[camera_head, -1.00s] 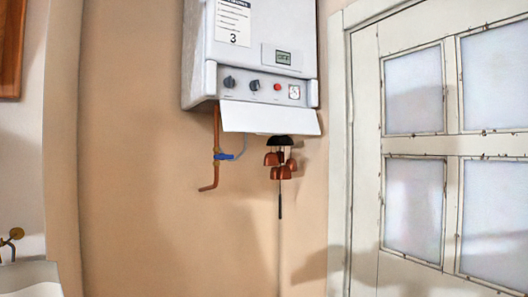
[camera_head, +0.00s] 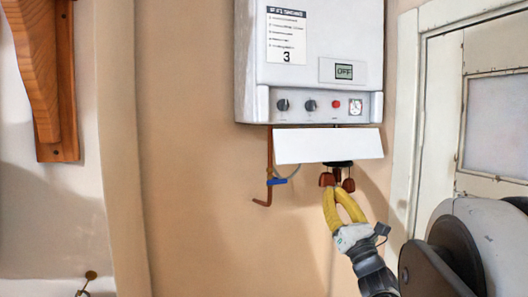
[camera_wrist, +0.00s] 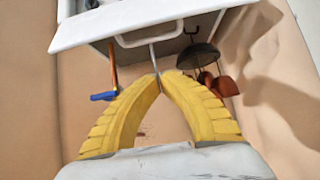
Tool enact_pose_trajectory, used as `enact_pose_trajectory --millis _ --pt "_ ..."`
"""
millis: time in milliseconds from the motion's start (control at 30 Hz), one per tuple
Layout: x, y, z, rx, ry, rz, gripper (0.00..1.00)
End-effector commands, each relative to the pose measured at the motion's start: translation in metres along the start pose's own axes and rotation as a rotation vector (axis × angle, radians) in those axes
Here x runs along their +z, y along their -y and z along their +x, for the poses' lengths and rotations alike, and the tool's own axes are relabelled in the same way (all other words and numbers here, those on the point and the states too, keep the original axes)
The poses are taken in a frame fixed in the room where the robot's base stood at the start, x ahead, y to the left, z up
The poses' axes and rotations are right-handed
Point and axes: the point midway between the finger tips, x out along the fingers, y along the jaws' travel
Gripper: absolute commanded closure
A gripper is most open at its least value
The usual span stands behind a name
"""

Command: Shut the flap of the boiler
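The white boiler (camera_head: 312,60) hangs on the wall in the head view. Its flap (camera_head: 328,146) is a plain white panel sticking out and down below the control strip, so it stands open. In the wrist view the flap (camera_wrist: 170,18) crosses the top, seen from below, with a light loop-shaped bar under it. My gripper (camera_head: 335,190) has yellow fingers and is just below the flap's lower edge, towards its right half. In the wrist view the fingertips of my gripper (camera_wrist: 159,75) meet with nothing between them. I cannot tell whether they touch the flap.
A white glazed door (camera_head: 440,110) is at right; a wooden bracket (camera_head: 50,90) at left.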

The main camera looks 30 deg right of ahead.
Motion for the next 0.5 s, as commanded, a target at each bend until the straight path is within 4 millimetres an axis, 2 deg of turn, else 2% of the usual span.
enact_pose_trajectory --millis 167,500 --pt "0.002 0.001 0.012 0.015 0.012 -0.04 1.0" --pt "0.003 -0.001 0.082 0.014 0.011 -0.035 1.0"
